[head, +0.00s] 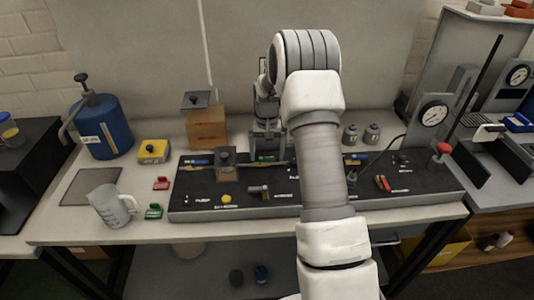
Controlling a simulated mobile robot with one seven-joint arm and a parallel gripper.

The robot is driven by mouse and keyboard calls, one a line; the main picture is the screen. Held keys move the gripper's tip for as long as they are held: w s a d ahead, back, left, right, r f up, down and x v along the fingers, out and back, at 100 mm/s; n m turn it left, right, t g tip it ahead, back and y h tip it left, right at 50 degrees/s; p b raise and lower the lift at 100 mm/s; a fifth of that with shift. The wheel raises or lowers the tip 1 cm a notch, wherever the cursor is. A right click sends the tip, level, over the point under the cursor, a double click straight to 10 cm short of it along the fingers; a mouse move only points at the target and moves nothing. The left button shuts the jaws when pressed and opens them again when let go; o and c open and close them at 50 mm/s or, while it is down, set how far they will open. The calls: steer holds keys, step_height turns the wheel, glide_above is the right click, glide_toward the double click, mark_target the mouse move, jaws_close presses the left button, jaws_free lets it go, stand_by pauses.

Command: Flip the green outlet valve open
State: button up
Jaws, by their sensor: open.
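A black panel (235,208) with pipe fittings lies on the bench. A small green part (268,158), which looks like the green outlet valve, shows near the panel's back edge. My gripper (266,146) points down right over it and is open. The gripper and my forearm hide much of this part of the panel, so the handle's angle and any contact with the gripper cannot be told.
A measuring jug (111,206), a red clip-like piece (161,183) and a green one (153,211) lie left. A wooden box (206,130) stands behind.

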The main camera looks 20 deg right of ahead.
mark_target(267, 158)
steer(key=c, duration=1.3)
steer(key=shift+w+n+b, duration=0.15)
steer(key=shift+n+b, duration=0.15)
steer(key=shift+n, duration=0.4)
steer(key=o, duration=1.3)
step_height(267, 158, up, 18)
steer(key=shift+f, duration=0.25)
